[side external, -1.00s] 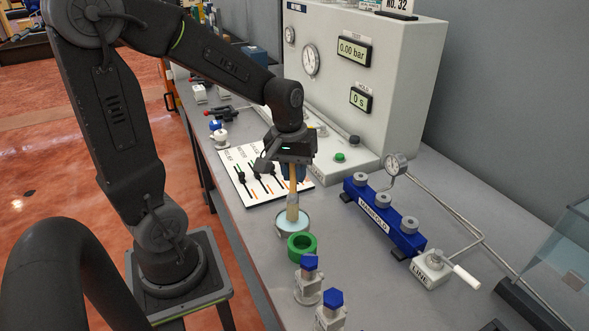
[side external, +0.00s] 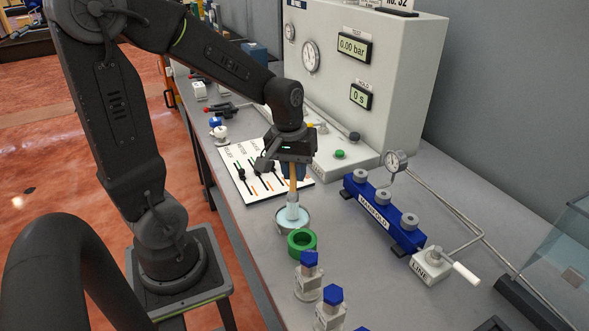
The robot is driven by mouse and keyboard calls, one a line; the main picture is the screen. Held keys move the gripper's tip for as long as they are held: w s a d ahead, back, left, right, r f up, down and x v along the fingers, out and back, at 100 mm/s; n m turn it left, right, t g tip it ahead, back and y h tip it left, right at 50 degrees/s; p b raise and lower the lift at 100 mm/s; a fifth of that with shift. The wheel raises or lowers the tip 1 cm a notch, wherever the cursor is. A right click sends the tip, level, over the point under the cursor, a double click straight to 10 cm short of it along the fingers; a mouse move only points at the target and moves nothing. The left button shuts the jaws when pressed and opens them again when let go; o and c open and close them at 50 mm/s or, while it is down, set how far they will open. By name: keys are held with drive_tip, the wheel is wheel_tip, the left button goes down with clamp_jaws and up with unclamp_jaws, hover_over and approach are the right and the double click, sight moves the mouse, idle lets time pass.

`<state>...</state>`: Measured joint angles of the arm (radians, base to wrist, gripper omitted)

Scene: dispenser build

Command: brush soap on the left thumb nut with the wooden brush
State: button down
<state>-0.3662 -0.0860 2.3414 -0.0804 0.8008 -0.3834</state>
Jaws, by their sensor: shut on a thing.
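My gripper (side external: 293,166) is shut on the handle of the wooden brush (side external: 293,180), which hangs upright, bristles down. The brush's pale lower end is at the soap cup (side external: 307,225), inside its rim as seen here; how deep it sits in the pale blue soap is hard to tell. The blue manifold (side external: 376,224) lies to the right with three grey thumb nuts along its top. The left thumb nut (side external: 361,177) is the far one in this view, apart from the brush.
A green ring (side external: 301,243) stands just in front of the cup. Blue-capped fittings (side external: 309,273) stand nearer. A marked white board (side external: 263,174) lies behind left.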

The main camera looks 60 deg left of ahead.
drive_tip(key=shift+f, duration=0.1)
idle(0.4)
drive_tip(key=shift+r, duration=3.55)
